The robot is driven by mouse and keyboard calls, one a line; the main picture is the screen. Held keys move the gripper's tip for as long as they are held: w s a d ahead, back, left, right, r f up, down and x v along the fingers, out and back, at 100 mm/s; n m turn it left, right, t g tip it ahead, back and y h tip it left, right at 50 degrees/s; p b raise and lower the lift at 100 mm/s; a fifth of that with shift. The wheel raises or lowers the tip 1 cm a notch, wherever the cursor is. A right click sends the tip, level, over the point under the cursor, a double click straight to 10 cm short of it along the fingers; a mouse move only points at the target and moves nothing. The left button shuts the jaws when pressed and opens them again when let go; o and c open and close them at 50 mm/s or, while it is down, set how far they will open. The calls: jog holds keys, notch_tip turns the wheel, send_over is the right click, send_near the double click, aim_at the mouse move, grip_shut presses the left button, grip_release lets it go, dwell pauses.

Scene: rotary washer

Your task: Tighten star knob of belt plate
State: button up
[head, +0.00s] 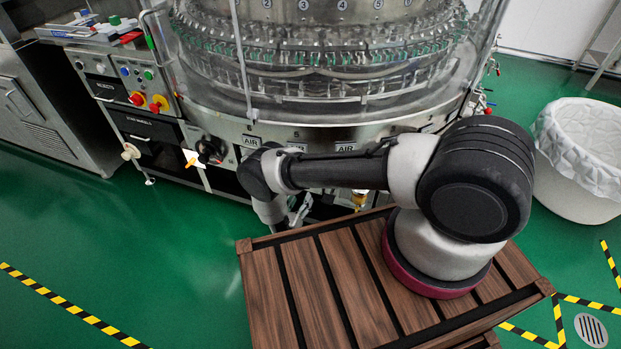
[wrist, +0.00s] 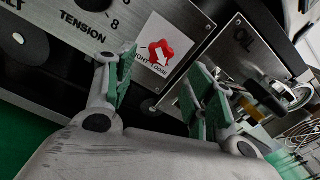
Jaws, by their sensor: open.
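The red star knob (wrist: 160,52) shows in the wrist view, with a white arrow on its face. The label is on the grey metal belt plate (wrist: 60,45), which bears the word "TENSION". My gripper (wrist: 161,75) is open and empty, its green-padded fingers spread to either side of the knob in the picture. The knob appears beyond the fingertips, apart from them. In the head view my gripper (head: 301,208) is low at the machine's front, and I cannot make out the knob.
The rotary washer (head: 310,110) stands ahead, with a control panel (head: 130,90) at left. A lined white bin (head: 575,195) stands at right.

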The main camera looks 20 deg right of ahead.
jog(key=x, duration=0.8)
jog(key=c, duration=1)
